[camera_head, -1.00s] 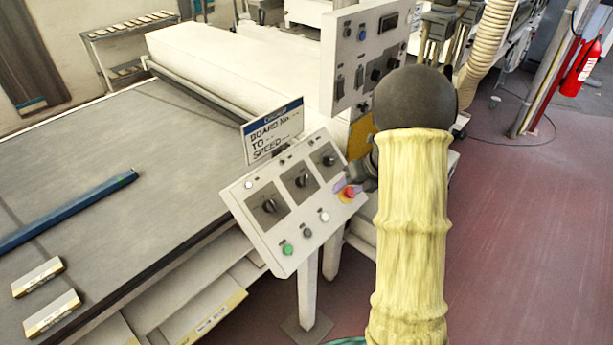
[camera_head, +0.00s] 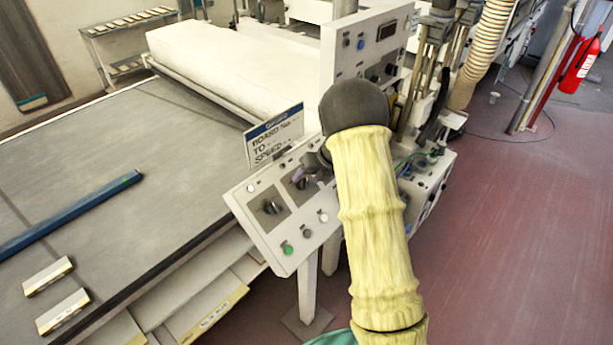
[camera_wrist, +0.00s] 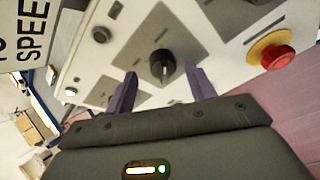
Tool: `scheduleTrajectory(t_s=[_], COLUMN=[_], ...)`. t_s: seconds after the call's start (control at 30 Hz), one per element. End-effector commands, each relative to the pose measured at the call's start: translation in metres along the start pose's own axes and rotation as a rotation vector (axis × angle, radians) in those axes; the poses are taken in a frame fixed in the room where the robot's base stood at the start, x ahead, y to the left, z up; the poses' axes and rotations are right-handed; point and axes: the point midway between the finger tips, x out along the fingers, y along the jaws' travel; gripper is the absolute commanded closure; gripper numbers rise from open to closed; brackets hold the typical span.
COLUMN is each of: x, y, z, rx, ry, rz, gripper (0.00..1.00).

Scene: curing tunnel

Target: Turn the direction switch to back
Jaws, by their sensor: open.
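The sloped control panel (camera_head: 262,232) carries a row of dark rotary switches on grey plates. I cannot read their labels, so I cannot tell which is the direction switch. The middle switch (camera_wrist: 163,67) shows in the wrist view with a pale line on its knob pointing towards my gripper. My gripper (camera_wrist: 162,88) is open, one purple finger on each side of that knob's line; contact does not show. In the head view my gripper (camera_head: 306,175) is at the middle of the panel, and my arm hides the right switch. The left switch (camera_head: 270,207) is clear.
A red stop button (camera_wrist: 270,50) on a yellow base sits beside the switches. Green (camera_head: 287,248), grey and white buttons line the lower panel. A sign (camera_head: 274,137) stands behind the panel. The conveyor (camera_head: 130,150) lies left; red floor is open at right.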

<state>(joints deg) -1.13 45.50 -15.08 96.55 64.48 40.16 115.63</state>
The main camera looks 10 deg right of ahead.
Motion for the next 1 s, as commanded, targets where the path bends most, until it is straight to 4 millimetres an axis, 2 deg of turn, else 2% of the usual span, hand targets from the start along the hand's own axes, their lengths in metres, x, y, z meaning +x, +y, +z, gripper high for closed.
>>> scheduleTrajectory(t_s=[0.1, 0.2, 0.47, 0.57, 0.7, 1.0], x=[0.015, 0.021, 0.022, 0.022, 0.022, 0.022], y=[-0.002, -0.002, -0.002, -0.002, -0.003, -0.003], z=[-0.002, -0.002, -0.002, -0.002, -0.002, -0.002], rx=[0.003, 0.003, 0.003, 0.003, 0.003, -0.014], ry=[0.003, 0.002, 0.001, 0.001, 0.001, 0.000], rz=[-0.001, -0.001, -0.001, -0.001, -0.002, -0.007], gripper=[0.45, 0.45, 0.45, 0.61, 0.88, 0.90])
